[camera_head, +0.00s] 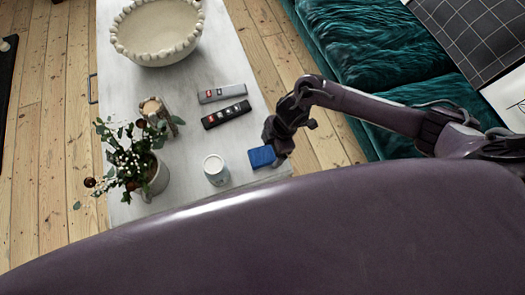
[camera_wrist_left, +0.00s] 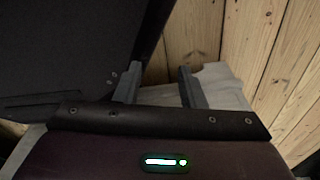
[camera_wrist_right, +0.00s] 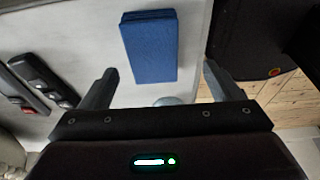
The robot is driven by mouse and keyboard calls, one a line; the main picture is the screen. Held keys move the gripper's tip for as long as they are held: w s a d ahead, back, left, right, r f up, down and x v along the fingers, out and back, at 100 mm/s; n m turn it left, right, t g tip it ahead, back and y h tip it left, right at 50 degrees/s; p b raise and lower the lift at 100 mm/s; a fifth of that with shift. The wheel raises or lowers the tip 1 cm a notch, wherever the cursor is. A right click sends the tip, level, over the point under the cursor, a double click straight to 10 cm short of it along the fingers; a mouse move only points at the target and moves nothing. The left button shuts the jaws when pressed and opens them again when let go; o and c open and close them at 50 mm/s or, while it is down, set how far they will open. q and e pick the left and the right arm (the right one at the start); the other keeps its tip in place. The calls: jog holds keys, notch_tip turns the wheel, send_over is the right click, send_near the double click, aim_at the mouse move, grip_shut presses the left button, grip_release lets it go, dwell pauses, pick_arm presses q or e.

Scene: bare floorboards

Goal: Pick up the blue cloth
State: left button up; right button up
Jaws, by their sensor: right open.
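The blue cloth (camera_head: 261,157) is a folded rectangle lying on the pale table near its right edge in the head view. It also shows in the right wrist view (camera_wrist_right: 149,48), ahead of the gap between the fingers. My right gripper (camera_head: 279,138) is open and empty beside the cloth, its two fingers wide apart (camera_wrist_right: 157,78). I cannot tell from the views how high it is above the table. My left gripper (camera_wrist_left: 157,78) shows only in the left wrist view, with its fingers apart and nothing between them, over floorboards and a pale surface.
On the table (camera_head: 185,195), a white cup (camera_head: 216,170) stands left of the cloth. A black remote (camera_head: 226,114) and a grey remote (camera_head: 223,93) lie farther back. A potted plant (camera_head: 153,177), wooden candle holder (camera_head: 155,108) and large bowl (camera_head: 158,35) stand there too. A teal sofa (camera_head: 370,50) is right.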

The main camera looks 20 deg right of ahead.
aim_at(266, 154)
jog(key=x, duration=0.3)
jog(key=w+b+x, duration=0.1)
jog(key=x, duration=0.1)
jog(key=shift+f, duration=0.3)
pick_arm(q)
jog(key=w, duration=0.2)
jog(key=shift+w+d+r, duration=0.1)
jog(key=shift+w+d, duration=0.1)
jog(key=shift+w, duration=0.15)
pick_arm(e)
jog(key=c, duration=1.1)
jog(key=shift+r, duration=0.15)
